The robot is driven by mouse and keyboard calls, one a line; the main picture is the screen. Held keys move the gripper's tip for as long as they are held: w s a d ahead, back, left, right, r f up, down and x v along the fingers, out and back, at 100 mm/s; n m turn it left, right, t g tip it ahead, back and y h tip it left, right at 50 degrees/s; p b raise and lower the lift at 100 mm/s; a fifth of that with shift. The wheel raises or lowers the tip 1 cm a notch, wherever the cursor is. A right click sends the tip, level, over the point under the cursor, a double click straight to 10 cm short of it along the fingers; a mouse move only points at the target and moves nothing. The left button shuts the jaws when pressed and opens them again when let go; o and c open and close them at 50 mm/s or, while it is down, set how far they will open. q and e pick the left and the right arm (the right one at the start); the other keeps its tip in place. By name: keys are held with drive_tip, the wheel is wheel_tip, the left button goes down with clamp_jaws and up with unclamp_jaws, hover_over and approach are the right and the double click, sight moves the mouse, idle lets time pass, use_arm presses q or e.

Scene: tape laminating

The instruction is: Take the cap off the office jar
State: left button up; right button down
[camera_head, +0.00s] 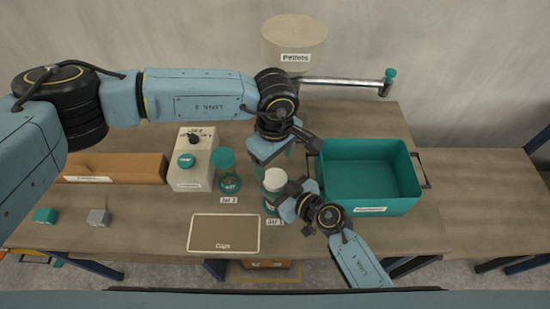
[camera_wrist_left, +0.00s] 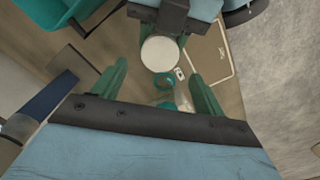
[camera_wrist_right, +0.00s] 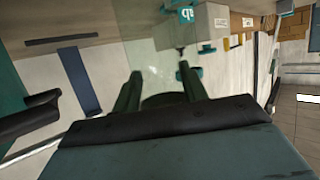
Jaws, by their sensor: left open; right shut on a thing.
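A clear jar with a round white cap (camera_head: 274,180) stands upright near the table's middle, behind a label. My right gripper (camera_head: 290,196) is shut on this jar's side; in the right wrist view its fingers (camera_wrist_right: 160,72) close on a see-through body (camera_wrist_right: 152,58). My left gripper (camera_head: 284,158) is open above and behind the jar, pointing down. In the left wrist view the white cap (camera_wrist_left: 160,53) shows beyond and between the spread fingers (camera_wrist_left: 158,70), and I see no contact. A second jar with a teal top (camera_head: 225,157) stands to the left, labelled Jar 2.
A teal bin (camera_head: 408,190) stands right of the jar. A grey box with a knob (camera_head: 198,170) and a long brown box (camera_head: 120,168) are left. A Pellets drum (camera_head: 294,35) and a metal bar (camera_head: 345,82) are behind.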

sight(275, 178)
use_arm(q)
wheel_tip(275, 178, down, 6)
drive_tip(key=shift+f, duration=0.25)
drive_tip(key=c, duration=1)
drive_tip(key=shift+n, duration=1.2)
drive_tip(key=shift+r, duration=0.1)
drive_tip(key=shift+r, duration=1.05)
